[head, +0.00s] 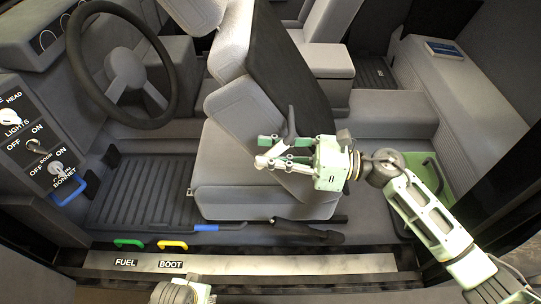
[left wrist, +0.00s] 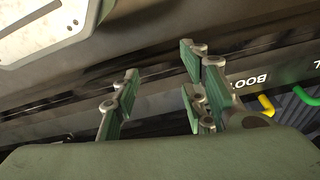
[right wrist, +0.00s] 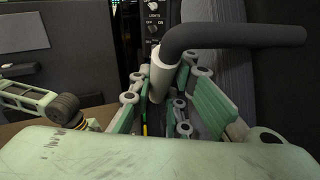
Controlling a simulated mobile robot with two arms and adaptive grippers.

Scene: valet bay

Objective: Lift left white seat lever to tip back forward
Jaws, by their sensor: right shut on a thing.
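My right gripper (head: 272,155) is in front of the near seat's grey backrest (head: 240,105) in the head view. In the right wrist view its fingers (right wrist: 165,100) close around the white part of a lever (right wrist: 162,77), whose dark grey arm (right wrist: 240,37) bends off to the right. The dark arm of this lever (head: 291,122) stands up beside the gripper in the head view. The seat's dark rear panel (head: 297,80) slants up behind. My left gripper shows at the bottom edge of the head view (head: 182,292). In the left wrist view its fingers (left wrist: 160,68) are apart and empty.
The steering wheel (head: 124,70) and switch panel (head: 35,140) are at the left. A green handle (head: 128,243) and a yellow handle (head: 172,244) sit on the sill. A blue-ended bar (head: 220,228) runs along the seat's base. The rear bench (head: 460,80) is at the right.

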